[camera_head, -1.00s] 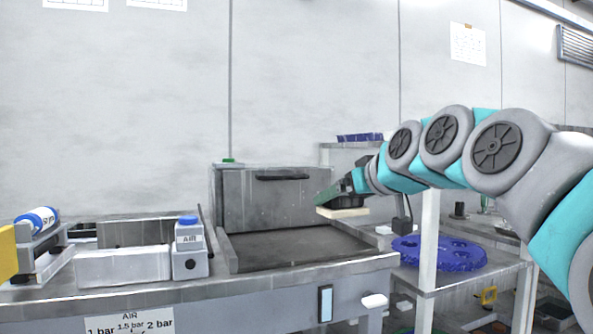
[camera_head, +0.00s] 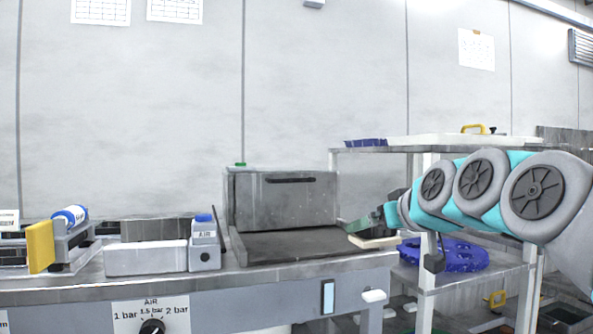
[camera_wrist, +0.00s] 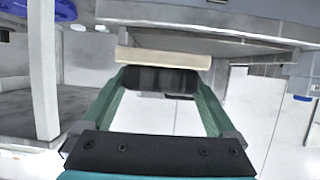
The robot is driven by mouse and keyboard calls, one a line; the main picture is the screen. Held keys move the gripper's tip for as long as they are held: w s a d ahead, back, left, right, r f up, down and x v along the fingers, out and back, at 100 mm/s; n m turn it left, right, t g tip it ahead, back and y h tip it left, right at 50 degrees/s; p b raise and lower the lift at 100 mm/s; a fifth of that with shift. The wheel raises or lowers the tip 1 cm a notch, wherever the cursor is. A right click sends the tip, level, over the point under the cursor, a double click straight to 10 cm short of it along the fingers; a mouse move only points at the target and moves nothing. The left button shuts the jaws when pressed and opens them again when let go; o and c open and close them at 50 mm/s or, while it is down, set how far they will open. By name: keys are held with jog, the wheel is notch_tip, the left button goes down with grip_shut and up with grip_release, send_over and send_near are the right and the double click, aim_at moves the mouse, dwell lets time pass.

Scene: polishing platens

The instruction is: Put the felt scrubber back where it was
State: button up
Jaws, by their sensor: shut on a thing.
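The felt scrubber has a cream pad (camera_head: 374,242) and a dark handle. In the head view it is at the right end of the dark, flat bed (camera_head: 290,247), level or nearly so; I cannot tell whether it touches anything below. My gripper (camera_head: 364,226), with green fingers, is shut on the scrubber. In the wrist view the fingers (camera_wrist: 161,80) close on both sides of the black handle (camera_wrist: 148,80), with the cream pad (camera_wrist: 165,59) beyond it. The scrubber's original place cannot be told from these frames.
A grey metal box (camera_head: 285,203) stands behind the bed. The AIR unit (camera_head: 205,250) and a white block (camera_head: 146,259) stand left of it. A blue disc with holes (camera_head: 465,256) lies on the right shelf, behind a white post (camera_head: 428,275). A yellow plate (camera_head: 40,247) stands far left.

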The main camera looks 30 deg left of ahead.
jog(key=w+d+f+m+t+h, duration=0.1)
jog(key=w+d+f+m+h, duration=0.2)
jog(key=d+f, duration=0.7)
jog(key=w+d+f+m+t+h, duration=0.1)
jog(key=w+d+f+m+h, duration=0.2)
jog(key=d+f, duration=0.7)
jog(key=w+d+f+m+t+h, duration=0.1)
jog(key=d+f, duration=1)
jog(key=f, duration=1.5)
jog(key=w+m+h, duration=0.1)
jog(key=w+h, duration=0.1)
jog(key=w, duration=0.1)
jog(key=shift+w+f+m+t, duration=0.2)
jog(key=shift+w+m+t, duration=0.1)
jog(key=shift+m+t, duration=0.1)
